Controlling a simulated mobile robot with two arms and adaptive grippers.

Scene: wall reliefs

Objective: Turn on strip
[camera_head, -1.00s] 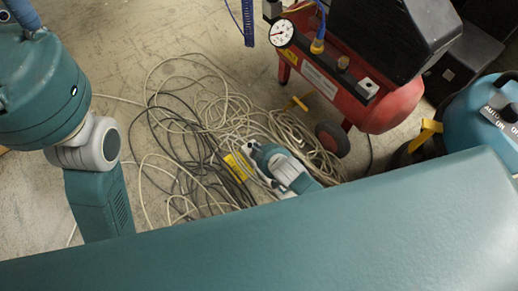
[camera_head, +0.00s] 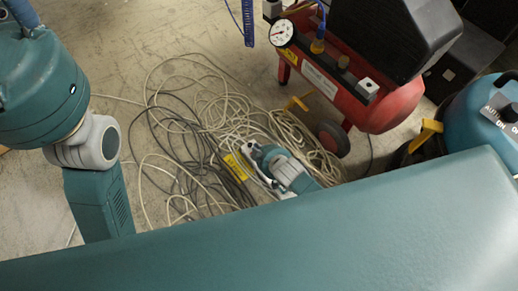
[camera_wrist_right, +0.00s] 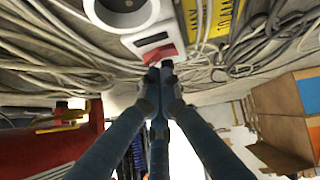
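In the right wrist view, a white power strip (camera_wrist_right: 128,38) with a round grey socket shows at the top. Its red switch (camera_wrist_right: 160,54) is just beyond my right fingertips. My right gripper (camera_wrist_right: 163,72) has its dark fingers drawn together, with nothing seen between them. The tips overlap the switch's near edge in the picture; I cannot tell if they touch it. In the head view my right gripper (camera_head: 250,150) points down at the cable pile, and my wrist mostly hides the strip. My left gripper is not in view.
Loose grey and beige cables (camera_head: 185,140) cover the floor around the strip. A yellow label (camera_head: 238,166) lies beside it. A red compressor (camera_head: 375,105) with a wheel stands close on the right, and a teal vacuum (camera_head: 485,115) stands further right. Bare floor lies to the upper left.

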